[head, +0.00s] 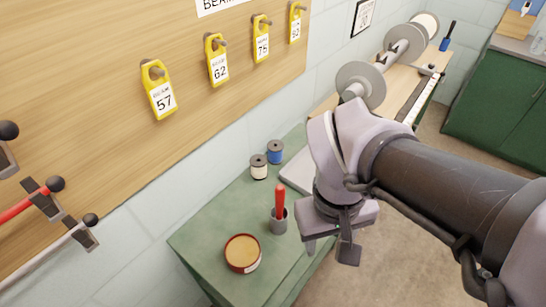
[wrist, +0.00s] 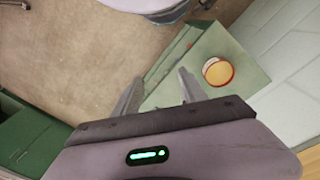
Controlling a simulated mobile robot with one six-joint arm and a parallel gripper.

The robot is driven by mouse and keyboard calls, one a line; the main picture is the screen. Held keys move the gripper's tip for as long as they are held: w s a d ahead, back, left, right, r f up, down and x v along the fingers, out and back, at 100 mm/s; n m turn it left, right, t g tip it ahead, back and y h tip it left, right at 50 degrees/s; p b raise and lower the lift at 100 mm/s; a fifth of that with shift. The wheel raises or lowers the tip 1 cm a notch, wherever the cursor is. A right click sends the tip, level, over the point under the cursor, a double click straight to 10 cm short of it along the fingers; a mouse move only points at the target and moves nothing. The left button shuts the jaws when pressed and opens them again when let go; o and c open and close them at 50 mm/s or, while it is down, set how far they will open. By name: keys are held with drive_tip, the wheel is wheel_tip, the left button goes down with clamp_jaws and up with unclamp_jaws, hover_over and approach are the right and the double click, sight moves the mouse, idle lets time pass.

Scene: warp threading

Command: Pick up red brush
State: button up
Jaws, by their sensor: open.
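The red brush (head: 280,202) stands upright, handle up, in a small grey cup (head: 279,224) on the green cabinet top (head: 215,228) in the head view. My gripper (head: 330,250) is open and empty, to the right of the cup and apart from it, by the cabinet's right edge. In the wrist view my gripper (wrist: 160,74) shows two spread fingers with nothing between them. I cannot make out the brush in the wrist view.
A round orange-topped tin (head: 242,252) sits left of the cup; it also shows in the wrist view (wrist: 217,71). A cream spool (head: 259,167) and a blue spool (head: 276,152) stand behind. The pegboard (head: 110,140) with yellow tags is on the wall.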

drive_tip(key=w+a+f+n+t+h+p, duration=0.3)
drive_tip(key=w+a+n+h, duration=0.1)
drive_tip(key=a+n+h, duration=0.4)
drive_tip(key=w+a+f+n+t+h+p, duration=0.3)
drive_tip(key=w+a+n+h, duration=0.15)
drive_tip(key=n, duration=0.65)
drive_tip(key=n+t+b, duration=0.4)
drive_tip(key=n+t, duration=0.1)
hover_over(279, 209)
drive_tip(key=w+a+x, duration=0.1)
drive_tip(key=x, duration=0.3)
drive_tip(key=f, duration=0.3)
drive_tip(key=shift+s+d+f, duration=0.15)
drive_tip(key=shift+s+d, duration=0.05)
drive_tip(key=shift+d, duration=0.05)
clamp_jaws()
